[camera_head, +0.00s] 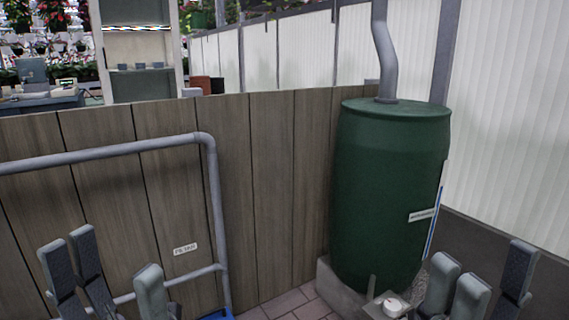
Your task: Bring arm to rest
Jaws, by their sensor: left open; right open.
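My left gripper (115,272) is at the lower left of the head view, in front of the wooden partition and the grey pipe frame. Its grey fingers are spread and I see nothing between them. My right gripper (477,280) is at the lower right, in front of the foot of the green barrel and the pale wall. Its fingers are also apart and look empty. The lower parts of both grippers are cut off by the bottom edge. The two grippers are far apart from each other.
A green barrel (385,190) with a grey downpipe (386,55) stands on a concrete block (340,290). A wooden partition (270,180) and a grey pipe rail (110,152) fill the left. A little tiled floor (297,304) shows between. Shelves (140,50) and plants stand behind.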

